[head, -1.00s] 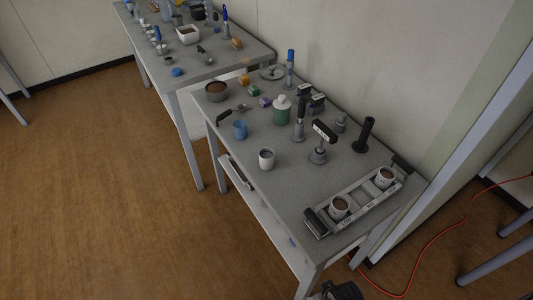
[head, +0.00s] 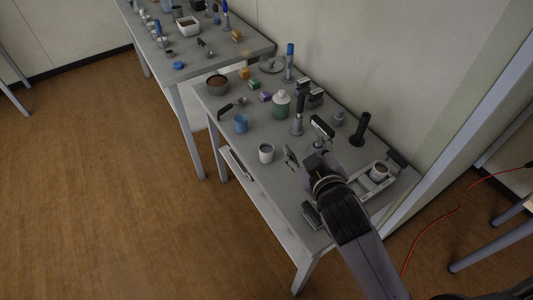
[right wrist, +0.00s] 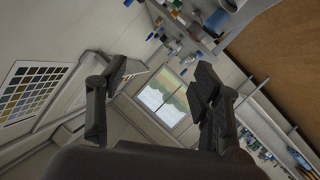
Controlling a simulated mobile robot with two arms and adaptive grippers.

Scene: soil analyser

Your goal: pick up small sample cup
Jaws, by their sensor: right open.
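A small white cup (head: 266,154) stands upright on the near table, with a blue cup (head: 240,124) farther back. Another white cup with brown contents (head: 379,171) sits in the right end of a grey tray (head: 405,178); my arm hides much of the tray. Which one is the small sample cup I cannot tell. My right gripper (head: 307,154) is open over the table, to the right of the white cup and apart from it. In the right wrist view my fingers (right wrist: 155,97) are spread with nothing between them. My left gripper is not in view.
A brown-filled bowl (head: 217,85) is at the far end. A second table (head: 215,63) lies beyond. The floor at left is clear.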

